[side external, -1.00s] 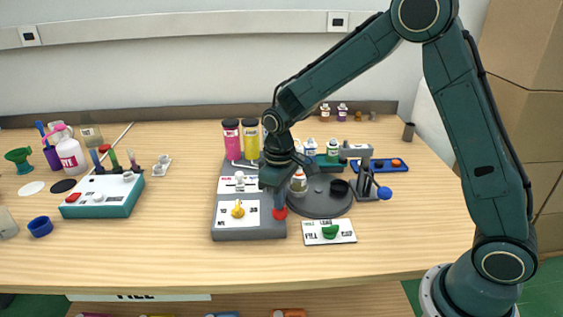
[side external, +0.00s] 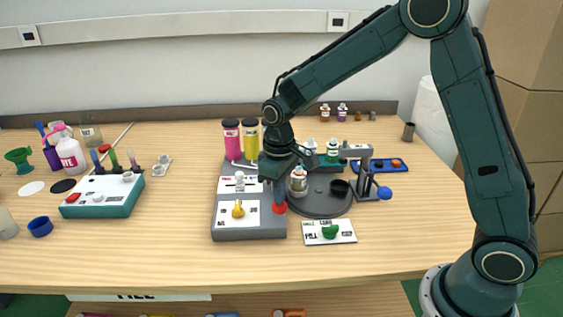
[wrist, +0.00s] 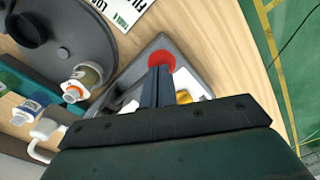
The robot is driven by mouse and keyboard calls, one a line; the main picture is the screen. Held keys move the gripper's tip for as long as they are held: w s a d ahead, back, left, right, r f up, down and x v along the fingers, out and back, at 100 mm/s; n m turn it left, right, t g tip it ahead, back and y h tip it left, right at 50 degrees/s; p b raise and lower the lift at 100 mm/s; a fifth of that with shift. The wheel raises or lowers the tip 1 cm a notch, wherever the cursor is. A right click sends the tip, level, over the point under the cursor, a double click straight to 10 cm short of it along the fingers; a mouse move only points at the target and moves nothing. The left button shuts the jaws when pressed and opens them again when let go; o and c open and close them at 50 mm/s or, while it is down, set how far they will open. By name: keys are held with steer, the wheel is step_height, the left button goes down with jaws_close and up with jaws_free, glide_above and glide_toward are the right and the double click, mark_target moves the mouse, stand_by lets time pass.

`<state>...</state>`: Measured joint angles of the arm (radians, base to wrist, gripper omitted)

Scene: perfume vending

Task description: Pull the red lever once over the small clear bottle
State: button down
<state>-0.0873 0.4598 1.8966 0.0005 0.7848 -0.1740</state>
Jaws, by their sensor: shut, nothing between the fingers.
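The red lever's round knob (side external: 280,208) is at the front right edge of the grey dispenser (side external: 250,234). In the wrist view the red knob (wrist: 161,59) shows just beyond my fingertips. My gripper (side external: 278,200) is shut and empty, pointing down directly at the knob; I cannot tell whether it touches. In the wrist view the gripper (wrist: 158,72) partly covers the knob's near edge, and the lever's shaft is hidden. A small clear bottle (side external: 299,184) with a white label stands on the dark round plate, right beside my gripper; it also shows in the wrist view (wrist: 88,75).
The round plate (side external: 320,210) also carries a black cup (side external: 339,188). A stand with a blue ball handle (side external: 385,193) is to its right. A label card (side external: 315,239) with a green piece lies in front. Pink (side external: 232,140) and yellow (side external: 250,140) cylinders stand behind.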

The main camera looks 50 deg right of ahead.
steer(key=shift+r, duration=3.45)
steer(key=s+d+r+m+t, duration=0.1)
steer(key=s+d+r+t, duration=0.15)
steer(key=s+r, duration=0.85)
steer(key=s+d+m+t, duration=0.1)
steer(key=s+m+t, duration=0.1)
steer(key=s, duration=1.2)
steer(key=shift+f+t, duration=0.45)
steer(key=shift+t, duration=0.1)
